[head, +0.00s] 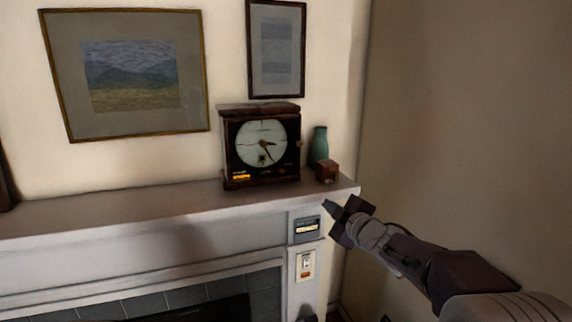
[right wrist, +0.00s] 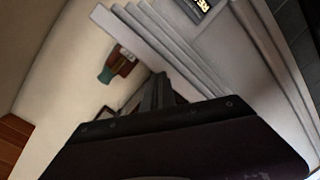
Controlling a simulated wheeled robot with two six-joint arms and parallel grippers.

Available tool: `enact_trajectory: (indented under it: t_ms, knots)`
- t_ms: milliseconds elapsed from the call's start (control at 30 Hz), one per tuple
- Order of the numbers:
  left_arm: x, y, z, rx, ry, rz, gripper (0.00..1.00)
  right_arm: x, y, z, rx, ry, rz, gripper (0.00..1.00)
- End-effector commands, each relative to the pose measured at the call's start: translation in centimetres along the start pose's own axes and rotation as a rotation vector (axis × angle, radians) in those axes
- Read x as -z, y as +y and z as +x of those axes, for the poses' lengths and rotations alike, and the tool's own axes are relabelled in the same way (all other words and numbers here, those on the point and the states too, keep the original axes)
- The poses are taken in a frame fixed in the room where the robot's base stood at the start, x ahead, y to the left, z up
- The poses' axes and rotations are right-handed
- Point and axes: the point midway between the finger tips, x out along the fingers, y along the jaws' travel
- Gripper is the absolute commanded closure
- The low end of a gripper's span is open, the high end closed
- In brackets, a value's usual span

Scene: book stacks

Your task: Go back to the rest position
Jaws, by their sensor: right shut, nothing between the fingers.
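My right gripper (head: 328,207) is in the head view, just in front of the mantel's right end. It is shut and empty, and its arm comes in from the lower right. In the right wrist view the shut fingers (right wrist: 158,92) point toward the mantel and wall. I cannot tell from the picture whether the fingers touch the pillar. My left gripper is not in view.
The white mantel (head: 130,218) bears a dark clock (head: 262,146), a green vase (head: 319,146) and a small brown box (head: 326,172). Two framed pictures hang above. The dark fireplace opening is below. A bare wall (head: 460,110) stands to the right, with free air before it.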

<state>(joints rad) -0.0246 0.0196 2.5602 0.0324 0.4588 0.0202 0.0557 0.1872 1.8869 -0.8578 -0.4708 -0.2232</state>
Motion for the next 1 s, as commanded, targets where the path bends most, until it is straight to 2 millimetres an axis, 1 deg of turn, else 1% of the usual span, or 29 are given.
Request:
enact_trajectory:
  t_ms: [33,67,100,167,200,267,300,367,400,500,600,700,1000]
  knots:
    - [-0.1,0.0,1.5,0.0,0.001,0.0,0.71,-2.7,-3.6,-0.8,0.033,-0.09,0.103,1.0]
    - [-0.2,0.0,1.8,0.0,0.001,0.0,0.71,-4.3,-5.5,-1.5,0.054,-0.151,0.167,1.0]
    - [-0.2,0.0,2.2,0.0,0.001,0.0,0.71,-6.3,-8.1,-2.7,0.084,-0.237,0.255,1.0]
    - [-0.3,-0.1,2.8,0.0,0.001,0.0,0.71,-9.4,-12.2,-4.9,0.131,-0.373,0.381,1.0]
    - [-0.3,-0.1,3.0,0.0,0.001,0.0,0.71,-11.2,-14.9,-6.6,0.163,-0.466,0.462,1.0]
    - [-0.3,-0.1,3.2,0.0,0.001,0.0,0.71,-13.5,-19.0,-9.6,0.213,-0.609,0.58,1.0]
    - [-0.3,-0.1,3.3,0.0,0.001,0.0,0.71,-14.8,-21.6,-11.8,0.244,-0.705,0.655,1.0]
    - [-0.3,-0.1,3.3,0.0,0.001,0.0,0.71,-16.3,-25.0,-15.3,0.289,-0.846,0.761,1.0]
    - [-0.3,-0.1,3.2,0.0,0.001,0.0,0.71,-16.9,-27.0,-17.5,0.316,-0.933,0.824,1.0]
    - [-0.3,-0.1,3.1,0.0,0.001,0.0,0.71,-17.5,-31.0,-22.2,0.373,-1.121,0.952,1.0]
    - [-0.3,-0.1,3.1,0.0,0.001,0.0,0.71,-17.3,-33.2,-25.1,0.408,-1.247,1.042,1.0]
    - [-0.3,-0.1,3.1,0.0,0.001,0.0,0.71,-17.0,-33.9,-26.4,0.423,-1.31,1.079,1.0]
    - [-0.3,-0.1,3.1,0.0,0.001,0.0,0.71,-17.0,-33.9,-26.4,0.42,-1.315,1.083,1.0]
